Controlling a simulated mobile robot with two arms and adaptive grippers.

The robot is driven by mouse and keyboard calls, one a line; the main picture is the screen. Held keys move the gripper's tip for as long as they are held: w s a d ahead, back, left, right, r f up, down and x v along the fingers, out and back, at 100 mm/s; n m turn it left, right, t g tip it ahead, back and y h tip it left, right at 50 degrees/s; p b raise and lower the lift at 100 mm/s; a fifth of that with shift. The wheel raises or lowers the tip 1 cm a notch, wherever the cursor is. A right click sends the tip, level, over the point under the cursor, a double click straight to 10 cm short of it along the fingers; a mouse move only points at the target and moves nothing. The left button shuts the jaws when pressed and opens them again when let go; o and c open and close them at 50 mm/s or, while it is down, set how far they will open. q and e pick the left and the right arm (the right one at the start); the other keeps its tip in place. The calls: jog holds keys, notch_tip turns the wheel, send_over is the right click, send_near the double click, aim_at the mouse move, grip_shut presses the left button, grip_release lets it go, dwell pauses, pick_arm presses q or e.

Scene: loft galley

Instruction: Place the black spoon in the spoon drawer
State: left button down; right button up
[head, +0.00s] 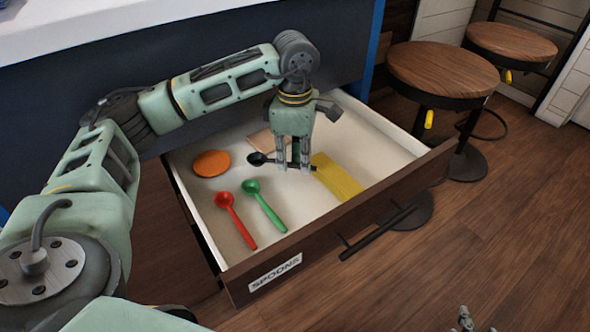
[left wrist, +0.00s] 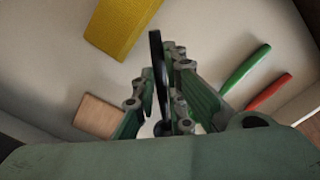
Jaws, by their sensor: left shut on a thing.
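The black spoon (head: 257,159) is between the fingers of my left gripper (head: 293,168), which is shut on its handle. Its bowl points left in the head view. In the left wrist view the black spoon (left wrist: 156,55) shows as a dark handle running up from between the fingers of my left gripper (left wrist: 160,105). The spoon drawer (head: 340,222) is pulled open and has a SPOONS label (head: 275,272) on its front. The spoon is inside the drawer's outline; I cannot tell whether it touches the floor. Only the tip of my right gripper (head: 465,320) shows at the bottom edge.
In the drawer lie a red spoon (head: 235,220), a green spoon (head: 263,204), an orange disc (head: 211,163), a yellow block (head: 336,177) and a tan block (head: 262,141). Two stools (head: 443,70) stand at the right. The drawer's right front is bare.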

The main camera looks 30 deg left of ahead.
aim_at(295, 164)
pick_arm(q)
notch_tip(295, 164, down, 3)
jog(key=shift+f+b, duration=0.1)
jog(key=shift+b, duration=0.25)
pick_arm(e)
jog(key=w+r+t, duration=0.1)
jog(key=r, duration=0.1)
jog(key=w+a+r+t, duration=0.1)
jog(key=w, duration=0.1)
jog(key=shift+a+r+t+y, duration=0.2)
jog(key=shift+r+t+y, duration=0.1)
jog(key=shift+r+y, duration=0.1)
pick_arm(q)
jog(key=shift+f, duration=0.15)
jog(key=c, duration=1.8)
grip_release()
pick_arm(e)
jog(key=shift+w+r, duration=0.1)
jog(key=shift+r, duration=0.15)
